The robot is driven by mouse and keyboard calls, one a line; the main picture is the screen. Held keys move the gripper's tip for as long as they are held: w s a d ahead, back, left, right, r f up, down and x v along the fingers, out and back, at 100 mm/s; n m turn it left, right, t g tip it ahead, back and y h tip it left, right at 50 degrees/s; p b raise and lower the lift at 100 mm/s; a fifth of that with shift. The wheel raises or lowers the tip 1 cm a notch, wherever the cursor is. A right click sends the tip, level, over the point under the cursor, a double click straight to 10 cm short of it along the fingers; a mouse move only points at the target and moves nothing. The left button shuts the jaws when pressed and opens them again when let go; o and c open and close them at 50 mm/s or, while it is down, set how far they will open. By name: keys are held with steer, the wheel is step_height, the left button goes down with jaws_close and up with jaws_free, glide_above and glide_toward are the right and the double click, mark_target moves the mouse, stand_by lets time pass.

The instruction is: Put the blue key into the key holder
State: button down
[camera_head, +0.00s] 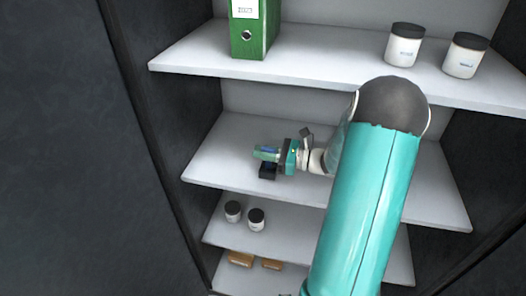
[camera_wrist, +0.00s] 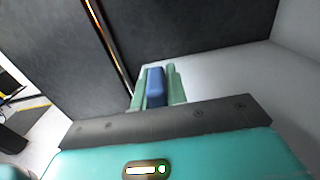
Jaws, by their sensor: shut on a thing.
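The blue key (camera_wrist: 155,88) is held between the two pale green fingers of my gripper (camera_wrist: 156,76) in the wrist view. Only its blue block-like part shows; the rest is hidden. In the head view my gripper (camera_head: 264,153) is over the middle shelf (camera_head: 222,139), near its left part, pointing left. A little blue of the key shows between the fingers there. I cannot make out a key holder in either view.
A green binder (camera_head: 252,30) and two white jars with dark lids (camera_head: 404,45) stand on the upper shelf. Two small jars (camera_head: 244,214) and brown blocks (camera_head: 253,260) are on lower shelves. Dark cabinet walls (camera_head: 150,120) bound the left. The middle shelf is otherwise mostly bare.

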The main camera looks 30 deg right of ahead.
steer(key=shift+f, duration=1.1)
stand_by(0.3)
steer(key=c, duration=1.3)
jaws_free()
steer(key=shift+c, duration=0.2)
steer(key=shift+v, duration=3.7)
steer(key=shift+d, duration=0.1)
